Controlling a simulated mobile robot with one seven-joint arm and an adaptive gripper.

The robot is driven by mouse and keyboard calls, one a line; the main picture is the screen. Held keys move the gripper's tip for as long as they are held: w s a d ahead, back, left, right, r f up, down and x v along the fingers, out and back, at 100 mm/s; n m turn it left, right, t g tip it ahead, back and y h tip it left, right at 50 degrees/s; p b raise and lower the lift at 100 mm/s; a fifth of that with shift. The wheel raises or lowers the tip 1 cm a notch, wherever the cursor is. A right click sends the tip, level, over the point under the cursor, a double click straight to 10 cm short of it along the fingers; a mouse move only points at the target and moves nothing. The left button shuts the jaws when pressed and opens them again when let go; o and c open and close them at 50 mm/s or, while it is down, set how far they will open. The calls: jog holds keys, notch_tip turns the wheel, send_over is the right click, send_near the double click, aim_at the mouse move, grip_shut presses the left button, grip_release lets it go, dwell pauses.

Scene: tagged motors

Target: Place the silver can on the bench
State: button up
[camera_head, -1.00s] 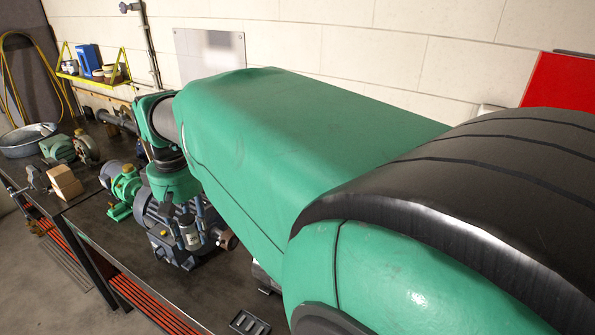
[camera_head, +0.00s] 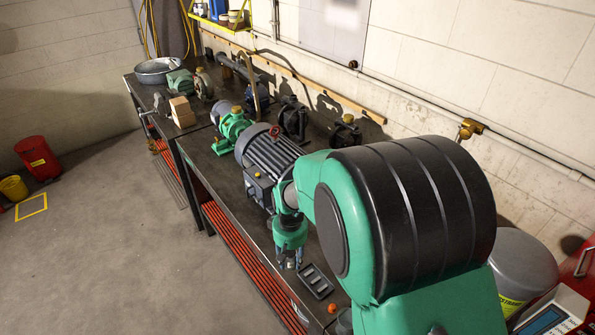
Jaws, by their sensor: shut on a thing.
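My gripper (camera_head: 289,259) points down over the near part of the dark bench (camera_head: 222,172), just in front of the large grey motor (camera_head: 268,158). Its fingers are shut on the silver can (camera_head: 291,264), of which only a small grey part shows between them. The can is low, close to the bench top. I cannot tell whether its base touches the bench.
A dark slotted tray (camera_head: 317,281) lies just right of the gripper. A green pump (camera_head: 232,126) and a wooden block (camera_head: 181,111) stand farther left, with a metal basin (camera_head: 158,70) at the far end. The bench's front edge is close to the gripper.

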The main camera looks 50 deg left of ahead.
aim_at(290, 266)
notch_tip(290, 266, down, 5)
jog(key=shift+f, duration=0.1)
jog(key=shift+w+a, duration=0.1)
jog(key=shift+a, duration=0.05)
dwell(0.3)
jog(key=w+a, duration=0.2)
jog(key=a, duration=0.2)
jog(key=w+a+f+p, duration=0.1)
jog(key=w+a, duration=0.1)
jog(key=a, duration=0.3)
jog(key=w+a, duration=0.2)
jog(key=a, duration=0.3)
jog(key=shift+w+a+f, duration=0.2)
jog(key=shift+w, duration=0.05)
jog(key=shift+f, duration=0.15)
jog(key=shift+f+p, duration=0.4)
jog(key=shift+f, duration=1.25)
jog(key=shift+f, duration=0.15)
jog(key=o, duration=1.2)
